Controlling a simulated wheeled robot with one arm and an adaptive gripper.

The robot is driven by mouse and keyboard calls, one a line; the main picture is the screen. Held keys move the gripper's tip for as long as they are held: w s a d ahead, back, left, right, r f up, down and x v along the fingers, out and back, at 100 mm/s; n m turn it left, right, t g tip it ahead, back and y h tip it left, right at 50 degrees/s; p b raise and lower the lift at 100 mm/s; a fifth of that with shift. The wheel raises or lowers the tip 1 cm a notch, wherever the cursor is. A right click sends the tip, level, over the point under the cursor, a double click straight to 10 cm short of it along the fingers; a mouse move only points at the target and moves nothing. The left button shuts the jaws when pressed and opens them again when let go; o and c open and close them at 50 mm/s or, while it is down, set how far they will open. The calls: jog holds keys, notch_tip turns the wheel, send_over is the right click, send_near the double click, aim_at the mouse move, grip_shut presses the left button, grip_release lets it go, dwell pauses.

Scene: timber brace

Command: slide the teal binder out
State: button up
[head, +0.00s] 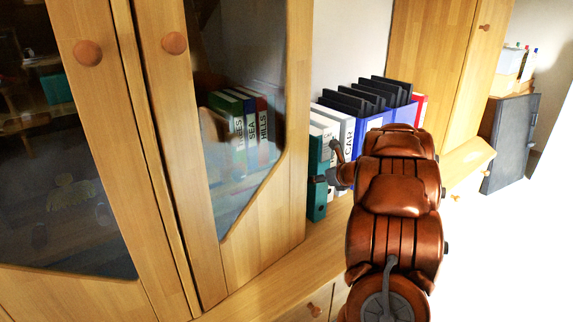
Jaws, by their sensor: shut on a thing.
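The teal binder (316,208) stands upright at the left end of a row of binders on the wooden ledge, close beside the glazed cabinet. My gripper (327,166) reaches in from the right and is shut on the teal binder's front edge. The gripper and wrist hide part of that edge. The contact at the fingertips is small and partly hidden.
White-spined binders (347,128), blue binders (404,113) and black files (384,92) stand right of it. A glass-fronted cabinet door (292,140) borders the row on the left. The ledge (285,262) in front is clear.

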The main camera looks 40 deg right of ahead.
jog(key=shift+s+f+b, duration=0.1)
jog(key=shift+s+b, duration=0.65)
jog(key=shift+s, duration=1)
jog(key=o, duration=1.4)
jog(key=v, duration=0.8)
jog(key=shift+a, duration=0.1)
